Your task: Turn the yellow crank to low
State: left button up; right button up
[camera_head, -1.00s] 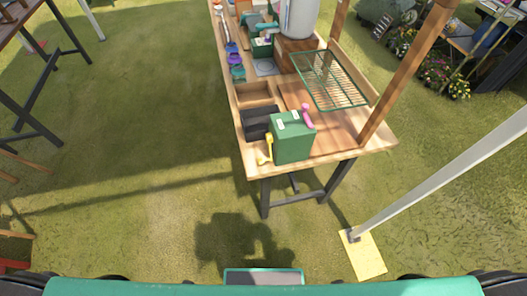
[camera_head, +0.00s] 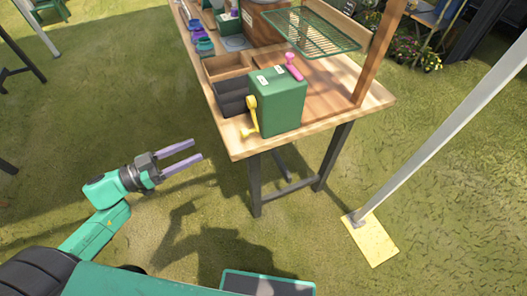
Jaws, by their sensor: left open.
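The yellow crank (camera_head: 252,117) is on the left side of a green box (camera_head: 278,103) at the near end of the wooden table. Its arm hangs roughly downward, with the knob near the tabletop. A pink crank (camera_head: 293,66) sits at the box's upper right. My left gripper (camera_head: 198,150) is open and empty, left of the table's near corner and apart from the crank. Its two fingers point right. My right gripper is not in view.
The wooden table (camera_head: 330,113) has a black tray (camera_head: 231,97) beside the box and a green wire rack (camera_head: 325,35) above its right side. A pale pole (camera_head: 440,135) stands to the right on a yellow base plate (camera_head: 371,240).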

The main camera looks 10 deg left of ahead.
aim_at(245, 133)
pick_arm(q)
jog(key=shift+m+g+h, duration=0.5)
jog(key=shift+h, duration=0.1)
jog(key=x, duration=0.5)
jog(key=s+r+x, duration=0.1)
jog(key=x, duration=0.4)
jog(key=d+x, duration=0.1)
jog(key=x, duration=0.4)
jog(key=shift+d+r+p, duration=0.15)
jog(key=shift+d+p, duration=0.1)
jog(key=shift+p, duration=0.1)
grip_shut()
